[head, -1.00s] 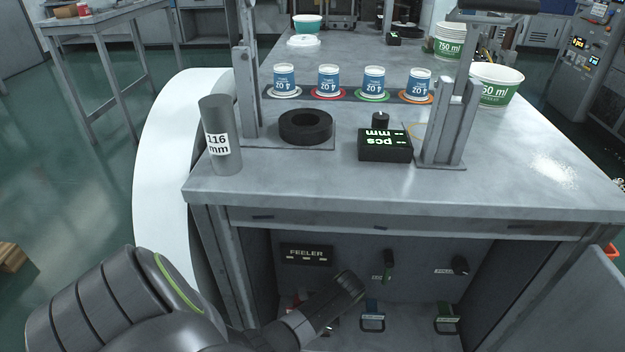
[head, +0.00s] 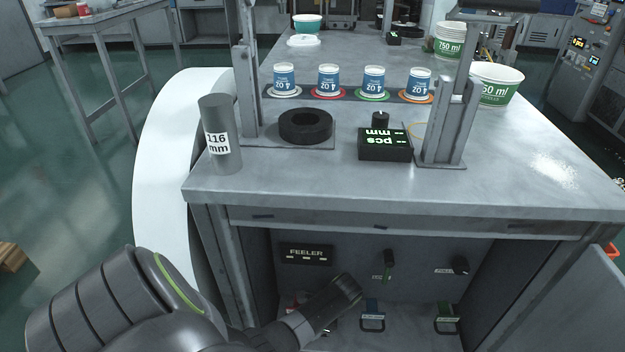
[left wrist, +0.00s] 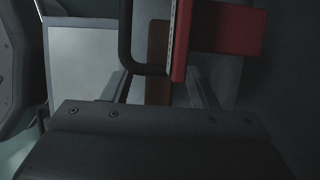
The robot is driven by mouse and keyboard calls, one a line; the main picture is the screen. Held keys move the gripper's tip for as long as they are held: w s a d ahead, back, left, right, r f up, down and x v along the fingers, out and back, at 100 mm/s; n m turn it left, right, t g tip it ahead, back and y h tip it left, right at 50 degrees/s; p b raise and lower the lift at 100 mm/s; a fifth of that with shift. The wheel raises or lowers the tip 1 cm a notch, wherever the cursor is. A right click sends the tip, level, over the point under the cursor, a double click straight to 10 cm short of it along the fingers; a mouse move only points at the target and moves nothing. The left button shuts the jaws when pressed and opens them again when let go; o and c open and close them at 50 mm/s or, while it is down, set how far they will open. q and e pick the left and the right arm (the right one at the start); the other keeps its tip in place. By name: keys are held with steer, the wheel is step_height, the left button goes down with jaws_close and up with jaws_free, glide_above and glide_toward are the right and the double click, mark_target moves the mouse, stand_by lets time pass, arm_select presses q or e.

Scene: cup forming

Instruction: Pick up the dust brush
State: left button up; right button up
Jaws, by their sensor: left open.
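I cannot make out a dust brush for certain. In the left wrist view a brown strip (left wrist: 158,58) lies beyond my left gripper (left wrist: 160,88), between its fingers; it may be part of the brush. A red piece (left wrist: 228,28) with a black loop handle (left wrist: 125,40) crosses in front of part of it. The left gripper is open, close to these things, and nothing is clearly held. In the head view my left arm reaches into the cabinet under the table, and its gripper is mostly hidden. My right gripper is not in view.
The tabletop (head: 300,190) above carries a grey cylinder (head: 220,135), a black ring (head: 305,126) and several cups.

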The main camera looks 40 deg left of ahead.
arm_select(q)
steer(key=shift+c, duration=0.3)
steer(key=c, duration=1)
steer(key=shift+r, duration=0.15)
steer(key=shift+c, duration=0.2)
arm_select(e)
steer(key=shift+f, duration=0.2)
